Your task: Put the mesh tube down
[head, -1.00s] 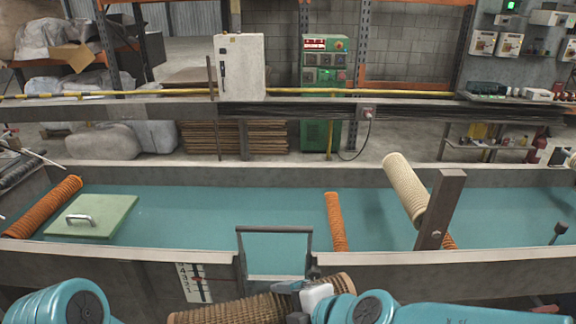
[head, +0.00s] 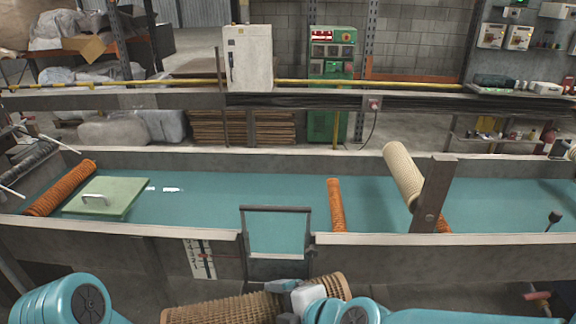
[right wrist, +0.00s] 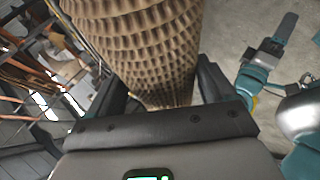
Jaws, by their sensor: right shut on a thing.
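The mesh tube (head: 228,309) is a tan, ridged, open-weave cylinder low in the middle of the head view, lying nearly level across my front. My right gripper (head: 292,297) is shut around its middle. The tube's right end (head: 331,287) shows beyond the gripper. In the right wrist view the tube (right wrist: 150,50) fills the upper middle, between the dark fingers of my right gripper (right wrist: 160,95). The tube is in front of the long trough's near wall, and I see no support touching it. My left gripper is not seen in the head view, only my left arm at lower left.
The trough has a teal bed (head: 270,185) and grey walls. Much of the bed is clear.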

